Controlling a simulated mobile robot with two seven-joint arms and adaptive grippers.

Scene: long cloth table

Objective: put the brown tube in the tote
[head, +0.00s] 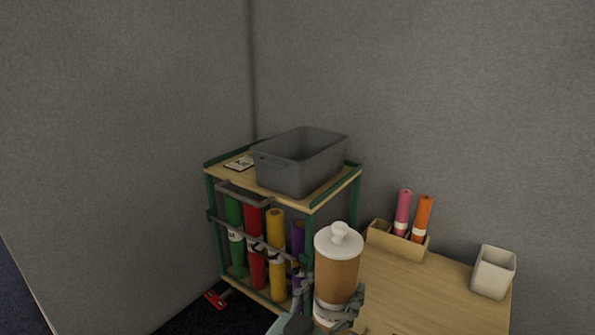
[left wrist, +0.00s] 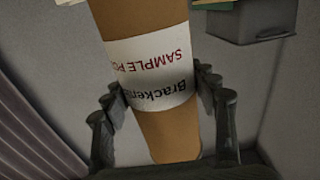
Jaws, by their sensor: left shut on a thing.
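The brown tube (head: 337,274) has a white knobbed cap and stands about upright at the lower middle of the head view. In the left wrist view the tube (left wrist: 146,75) fills the middle, with a white label reading "SAMPLE" and part of another word. My left gripper (head: 338,308) is shut around its lower part, with fingers on both sides of the label. The grey tote (head: 290,172) sits on top of a wooden cart, behind and left of the tube. Its inside floor is hidden. My right gripper is not in view.
The green-framed cart (head: 316,200) holds green, red, yellow and purple rolls below, and a card (head: 240,163) lies on its top. On the wooden table (head: 415,292) stand a wooden holder (head: 381,238) with pink and orange rolls and a white bin (head: 493,272). Grey partitions stand behind.

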